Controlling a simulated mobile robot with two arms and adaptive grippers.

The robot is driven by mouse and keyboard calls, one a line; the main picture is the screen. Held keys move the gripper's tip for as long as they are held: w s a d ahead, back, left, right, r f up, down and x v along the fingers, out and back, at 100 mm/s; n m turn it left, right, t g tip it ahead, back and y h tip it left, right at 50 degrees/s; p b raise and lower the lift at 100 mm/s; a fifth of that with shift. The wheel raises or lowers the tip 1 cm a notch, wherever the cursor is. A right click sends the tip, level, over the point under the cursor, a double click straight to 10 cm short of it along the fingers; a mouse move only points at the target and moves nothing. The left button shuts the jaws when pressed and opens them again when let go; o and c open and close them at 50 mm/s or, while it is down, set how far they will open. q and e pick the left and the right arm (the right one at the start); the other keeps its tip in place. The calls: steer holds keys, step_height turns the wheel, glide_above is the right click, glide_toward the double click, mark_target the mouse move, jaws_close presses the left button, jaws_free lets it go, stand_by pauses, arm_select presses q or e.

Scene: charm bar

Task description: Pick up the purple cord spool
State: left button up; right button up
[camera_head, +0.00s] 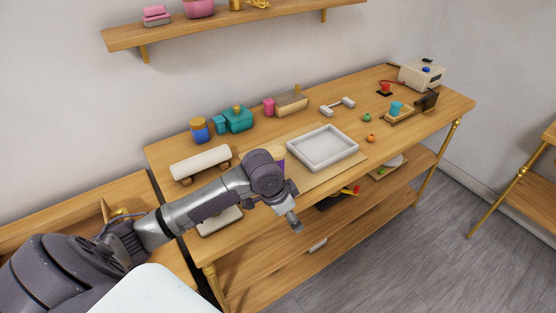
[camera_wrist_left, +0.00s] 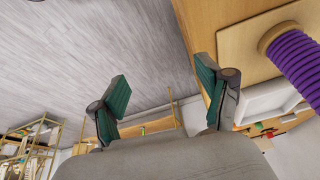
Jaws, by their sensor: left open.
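The purple cord spool (camera_wrist_left: 298,62) shows at the right edge of the left wrist view, with purple cord wound on it and a pale wooden end. In the head view only a small part of the spool (camera_head: 279,153) shows, beside the white tray; my left wrist hides the rest. My left gripper (camera_head: 295,222) hangs at the table's front edge, in front of the spool and apart from it. In the left wrist view the left gripper (camera_wrist_left: 162,88) has its green-padded fingers spread, with nothing between them. My right gripper is in neither view.
The white tray (camera_head: 303,158) lies right of the spool. A cream roll (camera_head: 201,163) lies to the left. Teal (camera_head: 237,120) and wooden (camera_head: 290,103) items stand at the back of the table (camera_head: 425,126). Open floor lies in front.

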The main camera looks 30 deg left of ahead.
arm_select(q)
steer(key=n, duration=0.2)
glide_toward(275, 153)
steer(key=shift+t, duration=0.3)
steer(key=x, duration=0.2)
steer(key=p+x, duration=0.1)
steer(key=x, duration=0.5)
steer(key=shift+s+f, duration=0.3)
steer(key=shift+f, duration=0.05)
steer(key=shift+w+f+p, duration=0.15)
steer(key=shift+p, duration=0.25)
steer(key=x, duration=0.2)
steer(key=p+x, duration=0.1)
steer(key=x, duration=0.2)
steer(key=shift+w, duration=0.35)
steer(key=shift+r, duration=0.25)
steer(key=shift+c, duration=1.2)
steer(key=c, duration=1)
